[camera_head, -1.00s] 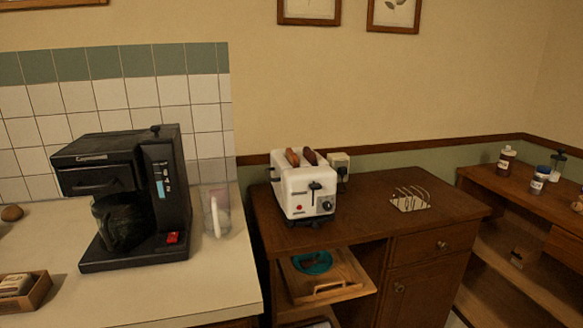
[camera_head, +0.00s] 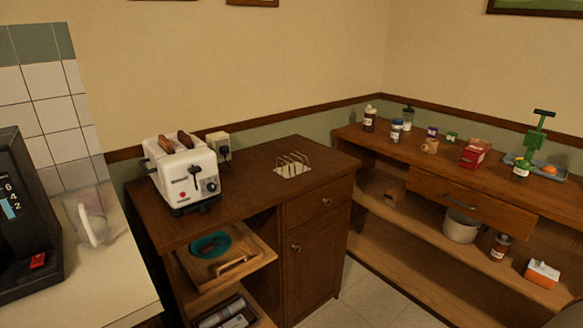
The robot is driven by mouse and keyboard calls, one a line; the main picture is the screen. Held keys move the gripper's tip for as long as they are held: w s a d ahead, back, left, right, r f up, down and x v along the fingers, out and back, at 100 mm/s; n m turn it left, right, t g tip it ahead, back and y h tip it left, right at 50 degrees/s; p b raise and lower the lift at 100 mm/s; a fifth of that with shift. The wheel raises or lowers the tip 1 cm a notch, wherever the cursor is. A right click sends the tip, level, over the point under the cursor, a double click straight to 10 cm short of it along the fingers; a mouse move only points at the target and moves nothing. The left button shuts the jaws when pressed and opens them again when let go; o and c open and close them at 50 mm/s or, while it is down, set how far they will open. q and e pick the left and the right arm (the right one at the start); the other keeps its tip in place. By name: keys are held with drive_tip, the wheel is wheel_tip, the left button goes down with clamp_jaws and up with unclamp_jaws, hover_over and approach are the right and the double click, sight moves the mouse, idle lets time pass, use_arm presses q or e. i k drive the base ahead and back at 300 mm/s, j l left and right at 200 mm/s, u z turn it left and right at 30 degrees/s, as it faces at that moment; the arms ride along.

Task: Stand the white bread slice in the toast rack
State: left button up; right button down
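The toast rack (camera_head: 292,163), a small wire rack on a pale base, stands on the brown wooden cabinet top, right of the toaster. It looks empty. The white toaster (camera_head: 184,173) stands at the left of that cabinet, with two brown slices of bread (camera_head: 177,142) sticking out of its slots. A pale upright object in a clear container (camera_head: 93,219) stands on the left counter; I cannot tell whether it is the white bread slice. Neither of my grippers is in view.
The brown cabinet (camera_head: 250,195) has free top around the rack. Below are a wooden tray with a teal bowl (camera_head: 210,245). A long shelf unit (camera_head: 400,155) at the right carries jars, a mug, a red box and a green juicer.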

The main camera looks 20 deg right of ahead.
sight(288, 171)
drive_tip(key=i+l+u, duration=0.1)
drive_tip(key=l, duration=0.3)
drive_tip(key=i+l+u, duration=0.1)
drive_tip(key=l, duration=0.25)
drive_tip(key=i+l+u, duration=0.1)
drive_tip(key=l, duration=0.3)
drive_tip(key=i, duration=0.05)
